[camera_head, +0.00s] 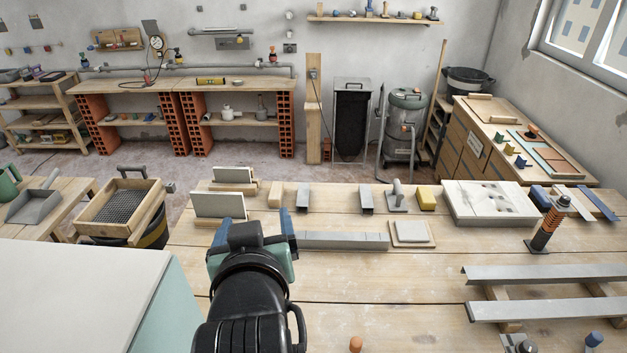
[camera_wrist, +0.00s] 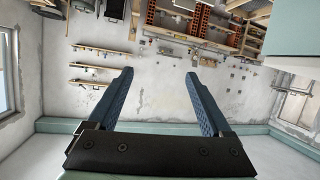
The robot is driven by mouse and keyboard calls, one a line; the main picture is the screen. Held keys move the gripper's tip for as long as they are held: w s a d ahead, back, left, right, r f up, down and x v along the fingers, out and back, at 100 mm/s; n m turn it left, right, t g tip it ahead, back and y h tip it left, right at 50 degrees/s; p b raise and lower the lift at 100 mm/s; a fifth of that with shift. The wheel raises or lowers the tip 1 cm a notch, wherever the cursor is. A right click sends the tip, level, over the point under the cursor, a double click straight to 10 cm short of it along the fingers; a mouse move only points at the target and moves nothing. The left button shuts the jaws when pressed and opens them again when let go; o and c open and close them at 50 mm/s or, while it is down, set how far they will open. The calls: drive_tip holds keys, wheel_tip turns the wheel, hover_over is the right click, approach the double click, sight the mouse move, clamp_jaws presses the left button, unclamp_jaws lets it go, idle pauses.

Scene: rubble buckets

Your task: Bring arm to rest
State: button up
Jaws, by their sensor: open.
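My arm reaches in from the bottom of the head view, over the near edge of the wooden workbench (camera_head: 420,262). My gripper (camera_head: 257,230) is over the left part of this bench, its two blue fingers spread apart. In the wrist view my gripper (camera_wrist: 158,85) is open, with a clear gap between the fingers and nothing held. The wrist view looks out at the room's wall and shelves upside down. The head view does not show how high the gripper is above the bench.
A long grey bar (camera_head: 345,241) lies just right of my gripper. A white slab (camera_head: 490,203), an orange-and-black tool (camera_head: 546,227) and metal rails (camera_head: 535,273) are farther right. A white-topped cabinet (camera_head: 75,295) is left of my arm. A sieve box (camera_head: 120,207) sits beyond it.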

drive_tip(key=s+d+r+m+t+b, duration=0.15)
drive_tip(key=r+t, duration=0.25)
drive_tip(key=r, duration=0.6)
drive_tip(key=s+d+r+t, duration=0.1)
drive_tip(key=d+r+t, duration=0.25)
drive_tip(key=r, duration=0.65)
drive_tip(key=s+d+r+m+t+h, duration=0.1)
drive_tip(key=s+r+t, duration=0.5)
drive_tip(key=r, duration=0.6)
drive_tip(key=shift+s+d+h+b, duration=0.3)
drive_tip(key=shift+s+d+h, duration=0.3)
drive_tip(key=shift+s+d, duration=0.55)
drive_tip(key=shift+a, duration=0.2)
